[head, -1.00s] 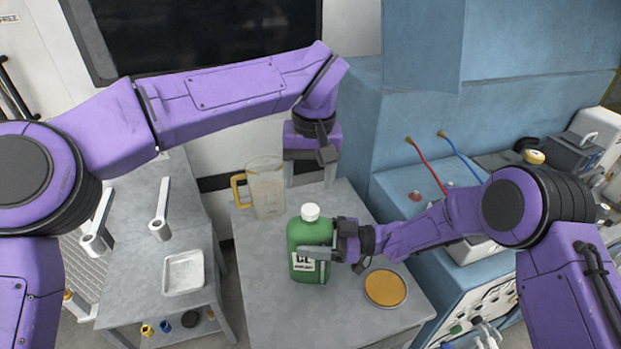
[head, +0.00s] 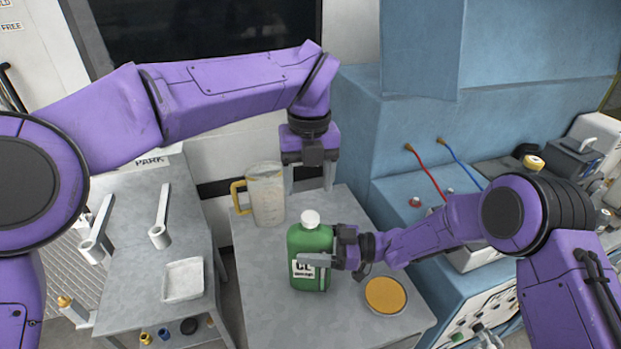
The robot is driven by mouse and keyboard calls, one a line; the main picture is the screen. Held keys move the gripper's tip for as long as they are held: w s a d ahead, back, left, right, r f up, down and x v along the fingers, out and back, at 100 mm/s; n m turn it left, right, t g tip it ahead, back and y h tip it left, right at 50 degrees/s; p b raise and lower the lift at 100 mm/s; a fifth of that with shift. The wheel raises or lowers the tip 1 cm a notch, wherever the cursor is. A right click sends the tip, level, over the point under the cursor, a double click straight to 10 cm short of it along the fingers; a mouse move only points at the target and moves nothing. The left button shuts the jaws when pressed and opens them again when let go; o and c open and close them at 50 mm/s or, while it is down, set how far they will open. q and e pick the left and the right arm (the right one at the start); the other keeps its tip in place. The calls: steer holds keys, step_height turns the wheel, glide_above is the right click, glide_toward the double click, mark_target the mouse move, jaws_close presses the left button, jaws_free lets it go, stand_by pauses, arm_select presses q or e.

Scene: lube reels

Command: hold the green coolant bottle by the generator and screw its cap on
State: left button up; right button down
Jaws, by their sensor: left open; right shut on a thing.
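The green coolant bottle (head: 309,278) stands upright on the grey table, with a white label on its front. Its white cap (head: 310,219) sits on the neck; how tightly it is seated I cannot tell. My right gripper (head: 325,261) is shut on the bottle's body from the right, one finger across the label. My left gripper (head: 310,184) is open and empty, pointing down behind and above the bottle, apart from the cap.
The blue generator (head: 400,140) stands at right.

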mark_target(310, 216)
arm_select(q)
steer(key=n, duration=0.6)
steer(key=shift+d, duration=0.15)
step_height(310, 216, down, 8)
stand_by(0.4)
steer(key=shift+c, duration=0.3)
